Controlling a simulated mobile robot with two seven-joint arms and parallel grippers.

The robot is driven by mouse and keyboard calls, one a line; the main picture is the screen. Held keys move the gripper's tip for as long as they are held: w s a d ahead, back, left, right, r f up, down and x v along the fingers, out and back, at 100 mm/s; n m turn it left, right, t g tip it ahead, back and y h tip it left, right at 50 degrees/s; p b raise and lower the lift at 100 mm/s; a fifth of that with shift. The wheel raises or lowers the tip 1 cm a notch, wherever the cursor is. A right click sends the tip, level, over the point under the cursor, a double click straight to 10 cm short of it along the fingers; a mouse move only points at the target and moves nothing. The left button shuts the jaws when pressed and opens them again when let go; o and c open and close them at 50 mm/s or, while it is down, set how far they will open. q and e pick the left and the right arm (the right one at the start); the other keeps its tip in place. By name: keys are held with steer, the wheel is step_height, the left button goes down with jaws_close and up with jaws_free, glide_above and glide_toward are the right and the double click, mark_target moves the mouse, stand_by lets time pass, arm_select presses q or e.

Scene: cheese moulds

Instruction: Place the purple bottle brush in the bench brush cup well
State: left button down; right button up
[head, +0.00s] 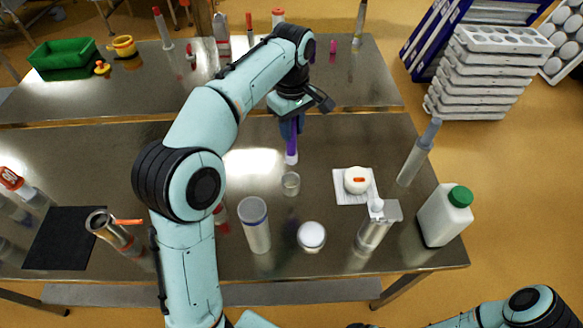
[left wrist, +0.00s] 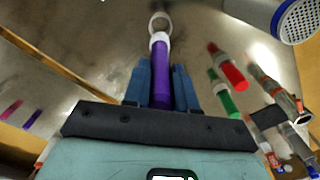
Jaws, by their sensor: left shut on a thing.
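The purple bottle brush (head: 292,146) is in my left gripper (head: 291,124), which is shut on it. Its purple length hangs down with a white end at the bottom. In the left wrist view the brush (left wrist: 161,85) sits between the two blue fingers (left wrist: 160,88), its white end pointing away. A small clear cup (head: 290,184), which looks like the brush cup well, stands on the near bench just in front of the white end. Its round rim (left wrist: 159,17) shows just past that end in the wrist view. The white end looks outside the cup; its exact height is unclear.
On the near steel bench (head: 115,160) stand a tall grey cylinder (head: 256,228), a white-lidded jar (head: 311,236), a metal dispenser (head: 376,228), a green-capped bottle (head: 445,217) and a white cheese on a cloth (head: 356,181). A black mat (head: 62,238) lies at left.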

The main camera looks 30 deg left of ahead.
mark_target(291, 154)
arm_select(q)
steer(key=f, duration=0.4)
steer(key=f+b, duration=0.1)
steer(key=f, duration=0.3)
steer(key=shift+s+f, duration=0.2)
steer(key=shift+f, duration=0.15)
steer(key=shift+w+f+b, duration=0.15)
steer(key=shift+f+b, duration=0.15)
steer(key=shift+f, duration=0.2)
steer(key=shift+f+b, duration=0.35)
steer(key=shift+f, duration=1.7)
arm_select(e)
steer(key=shift+s+f, duration=1.75)
steer(key=shift+f, duration=0.15)
arm_select(q)
steer(key=shift+f, duration=0.1)
steer(key=c, duration=0.9)
jaws_free()
